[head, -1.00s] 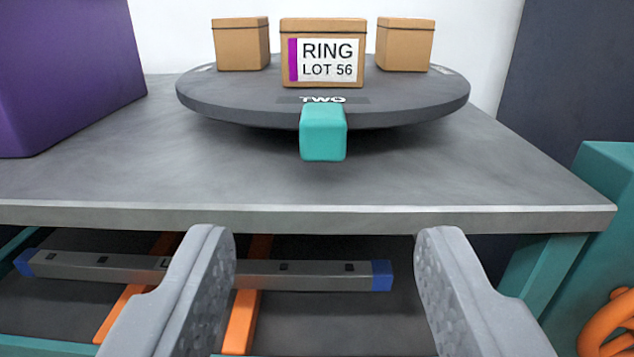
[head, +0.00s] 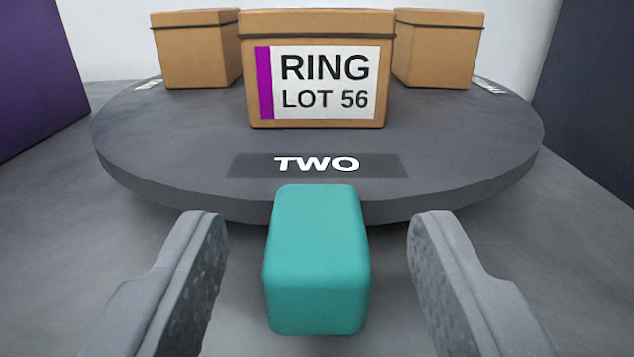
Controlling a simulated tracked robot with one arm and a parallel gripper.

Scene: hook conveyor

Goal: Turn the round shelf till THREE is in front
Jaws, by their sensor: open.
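The round shelf (head: 190,165) is a dark grey disc on a grey table, with the word TWO (head: 316,164) at its front. A teal block-shaped handle (head: 316,262) sticks out from the front rim below TWO. A cardboard box (head: 412,70) labelled RING LOT 56 stands on the shelf behind TWO. Other lettering at the left and right rims is too slanted to read. My gripper (head: 316,255) is open, one finger on each side of the handle, with a gap on both sides and nothing held.
Two more cardboard boxes stand on the shelf, at back left (head: 196,50) and back right (head: 437,50). A purple block (head: 35,75) is at the far left and a dark panel (head: 590,100) at the right. The grey tabletop (head: 560,260) around the shelf is clear.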

